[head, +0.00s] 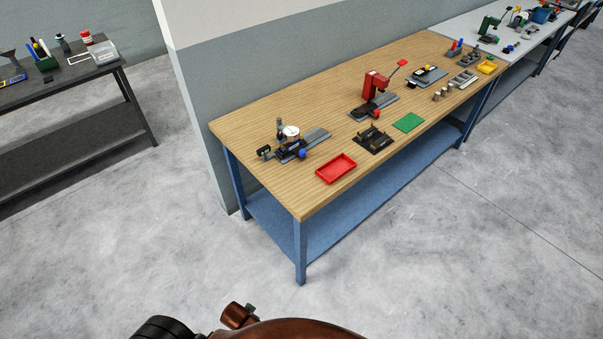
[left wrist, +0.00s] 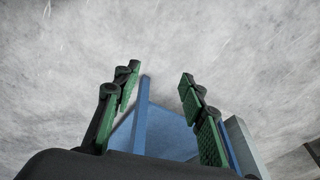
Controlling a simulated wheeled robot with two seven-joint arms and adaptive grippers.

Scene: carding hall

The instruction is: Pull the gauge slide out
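A dial gauge (head: 291,132) stands on a grey base plate (head: 316,137) at the near left end of the wooden workbench (head: 240,127) in the head view. A dark slide with a blue knob (head: 302,154) sits at its front; at this size I cannot tell how far in or out the slide is. My left gripper (left wrist: 160,76) shows in the left wrist view, with its green-padded fingers apart and nothing between them. It is away from the gauge, with the floor and a blue bench frame (left wrist: 143,115) beyond it. My right gripper is not in view.
A red tray (head: 336,169) lies right of the gauge, near the front edge. A dark fixture (head: 373,139), a green mat (head: 408,122) and a red press (head: 374,86) stand farther along. A dark table (head: 60,82) is at left. The floor before the bench is clear.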

